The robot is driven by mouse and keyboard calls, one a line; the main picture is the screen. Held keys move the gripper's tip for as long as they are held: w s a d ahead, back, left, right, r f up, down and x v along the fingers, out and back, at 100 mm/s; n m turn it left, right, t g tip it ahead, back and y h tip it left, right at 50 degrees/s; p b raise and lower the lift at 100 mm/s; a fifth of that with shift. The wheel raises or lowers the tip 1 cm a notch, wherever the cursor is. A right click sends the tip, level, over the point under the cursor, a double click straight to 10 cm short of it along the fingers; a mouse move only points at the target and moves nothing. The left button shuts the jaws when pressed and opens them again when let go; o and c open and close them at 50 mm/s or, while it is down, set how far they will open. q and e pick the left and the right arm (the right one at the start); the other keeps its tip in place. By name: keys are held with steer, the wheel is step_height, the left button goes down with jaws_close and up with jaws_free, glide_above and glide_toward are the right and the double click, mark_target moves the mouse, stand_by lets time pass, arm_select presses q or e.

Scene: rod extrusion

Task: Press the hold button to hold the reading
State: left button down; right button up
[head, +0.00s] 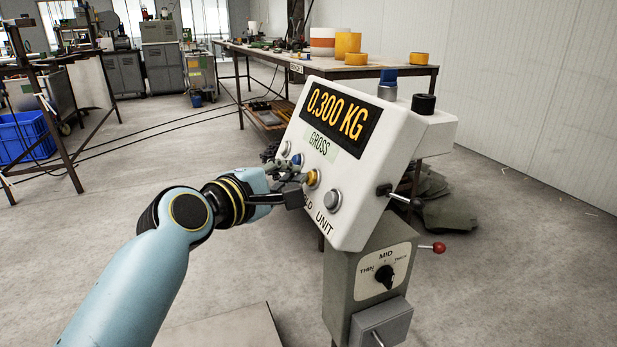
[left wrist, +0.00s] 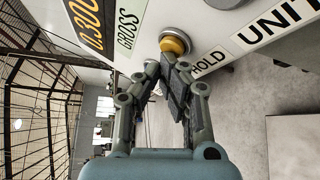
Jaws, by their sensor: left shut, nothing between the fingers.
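A white, tilted indicator panel (head: 367,185) shows 0.300 KG in orange on its black display (head: 327,114), with a GROSS label (head: 321,143) below it. A yellow button (head: 313,178) sits in a silver ring between a blue button (head: 297,159) and a grey button (head: 332,201). In the left wrist view the yellow button (left wrist: 175,45) lies just beyond the fingertips, near a HOLD label (left wrist: 210,61). My left gripper (head: 299,177) is shut and empty, pointing at the yellow button; I cannot tell whether it touches. My right gripper is out of view.
A grey pedestal (head: 340,285) with a MID dial (head: 384,275) and a red-knobbed lever (head: 438,247) stands under the panel. A workbench (head: 400,70) with tape rolls is behind. A blue crate (head: 22,137) is far left. Floor between is mostly open.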

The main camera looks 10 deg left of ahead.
arm_select(q)
steer(key=shift+w+d+f, duration=0.15)
steer(key=shift+w+d, duration=0.05)
steer(key=shift+d, duration=0.05)
stand_by(0.3)
stand_by(0.4)
steer(key=shift+s+a+r+p, duration=0.45)
steer(key=shift+s+a+p, duration=0.05)
steer(key=shift+a+p, duration=0.2)
steer(key=s+a+p, duration=0.1)
steer(key=a+r+p, duration=0.1)
steer(key=s+a+r+p, duration=0.1)
steer(key=shift+s+a, duration=0.3)
steer(key=shift+a, duration=0.1)
